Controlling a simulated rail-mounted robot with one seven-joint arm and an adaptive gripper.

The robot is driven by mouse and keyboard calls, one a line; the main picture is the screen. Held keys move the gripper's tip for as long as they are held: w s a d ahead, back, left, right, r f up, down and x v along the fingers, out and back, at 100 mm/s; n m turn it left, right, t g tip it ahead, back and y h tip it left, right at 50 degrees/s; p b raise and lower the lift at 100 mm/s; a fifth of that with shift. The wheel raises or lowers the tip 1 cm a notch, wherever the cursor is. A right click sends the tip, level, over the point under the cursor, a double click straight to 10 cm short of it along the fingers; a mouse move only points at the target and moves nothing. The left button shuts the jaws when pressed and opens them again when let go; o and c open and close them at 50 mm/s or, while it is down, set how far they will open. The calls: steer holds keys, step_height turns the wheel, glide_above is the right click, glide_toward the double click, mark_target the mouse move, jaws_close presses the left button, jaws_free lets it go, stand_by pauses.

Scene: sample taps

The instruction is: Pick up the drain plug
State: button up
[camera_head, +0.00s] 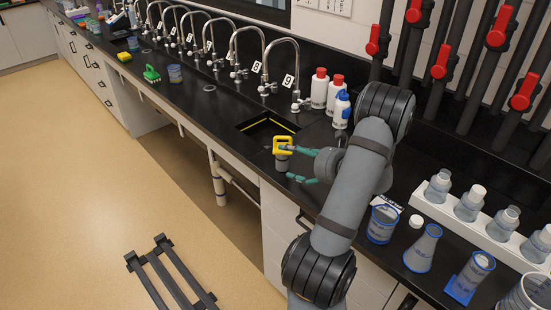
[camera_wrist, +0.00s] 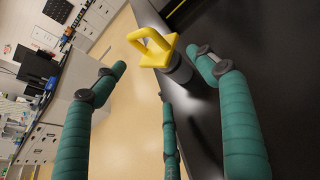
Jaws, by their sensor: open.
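The drain plug (camera_head: 282,143) has a yellow loop handle on a grey round body. It stands upright near the counter's front edge, just in front of a sink opening. My gripper (camera_head: 289,163) has teal fingers and is open beside the plug, on its right in the head view. In the wrist view, the plug (camera_wrist: 154,48) shows beyond and between the spread fingertips (camera_wrist: 158,62). One finger is close to the grey body; I cannot tell whether it touches. Nothing is held.
The sink (camera_head: 265,126) lies behind the plug. White bottles (camera_head: 320,88) and numbered taps (camera_head: 281,60) line the back. Beakers and flasks (camera_head: 422,248) stand at right near a white rack (camera_head: 490,233).

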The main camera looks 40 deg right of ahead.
mark_target(285, 155)
steer(key=shift+x, duration=1.05)
steer(key=shift+p+x, duration=1.15)
steer(key=shift+x, duration=1.55)
steer(key=shift+d+r, duration=0.1)
steer(key=shift+r, duration=0.1)
steer(key=shift+c, duration=0.2)
steer(key=c, duration=1.5)
steer(key=shift+c, duration=0.3)
steer(key=shift+w+r, duration=0.1)
